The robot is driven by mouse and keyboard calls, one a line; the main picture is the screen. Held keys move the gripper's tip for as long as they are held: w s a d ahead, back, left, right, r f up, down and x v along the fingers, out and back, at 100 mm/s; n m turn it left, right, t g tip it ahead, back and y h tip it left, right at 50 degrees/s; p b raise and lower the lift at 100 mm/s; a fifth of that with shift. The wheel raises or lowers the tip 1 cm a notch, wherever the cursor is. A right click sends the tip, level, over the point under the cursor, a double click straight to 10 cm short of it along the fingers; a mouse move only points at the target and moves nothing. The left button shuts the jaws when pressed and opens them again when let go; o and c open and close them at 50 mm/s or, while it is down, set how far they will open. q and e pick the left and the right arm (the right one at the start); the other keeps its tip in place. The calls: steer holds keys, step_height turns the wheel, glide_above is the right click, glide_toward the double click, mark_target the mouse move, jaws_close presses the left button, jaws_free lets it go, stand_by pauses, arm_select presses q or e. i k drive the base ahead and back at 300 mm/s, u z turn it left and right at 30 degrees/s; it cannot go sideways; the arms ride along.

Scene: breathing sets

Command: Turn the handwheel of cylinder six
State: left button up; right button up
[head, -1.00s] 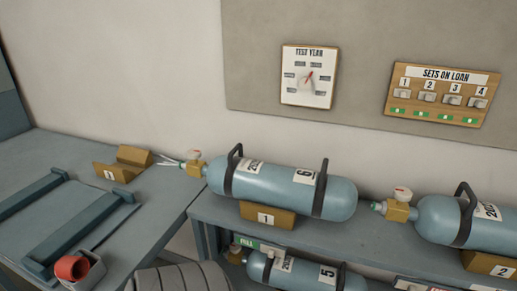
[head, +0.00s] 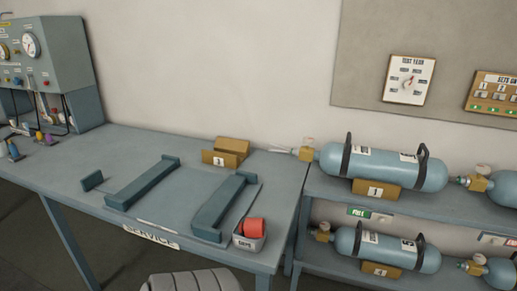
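Cylinder six (head: 385,169) is a blue-grey cylinder with two dark hoops. It lies on its side on the upper shelf, in a cradle (head: 375,190) marked 1; its own number label is too small to read now but read 6 earlier. Its brass valve (head: 307,154) is at its left end, with a small round pale and reddish part on top. A thin pale piece (head: 282,151) sticks out left from the valve; I cannot tell whether this is the handwheel. Neither of my grippers is in view.
A gauge panel (head: 45,60) stands far left. More cylinders lie below (head: 385,248) and at right.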

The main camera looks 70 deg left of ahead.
mark_target(308, 141)
steer(key=k, duration=0.4)
steer(key=u, duration=0.85)
